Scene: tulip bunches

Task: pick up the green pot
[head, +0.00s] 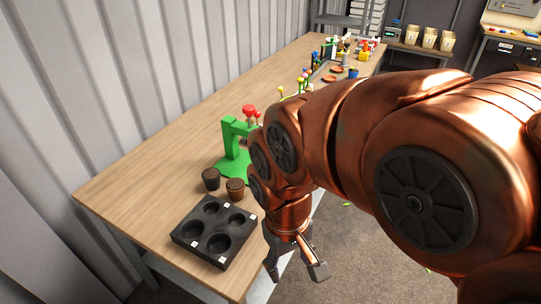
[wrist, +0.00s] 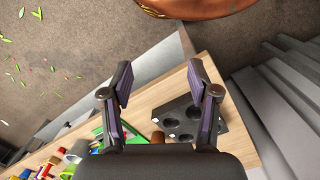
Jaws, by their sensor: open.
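I cannot make out a green pot in either view. Two dark brown pots, a left one (head: 211,179) and a right one (head: 235,191), stand on the table just behind the black tray. A brown rim (wrist: 157,137) shows between my fingers in the wrist view. The green thing I see clearly is a stand (head: 232,140) with red tops beside it, partly hidden by my arm. My gripper (head: 294,268) is open and empty, pointing down off the table's right edge, right of the tray. Its two spread fingers (wrist: 160,80) show in the wrist view.
The black tray (head: 200,258) with round, empty-looking wells sits at the table's near end; it also shows in the wrist view (wrist: 172,106). The wooden table (head: 150,175) has free room on its left. Flowers and small coloured items crowd its far end. A corrugated wall borders it.

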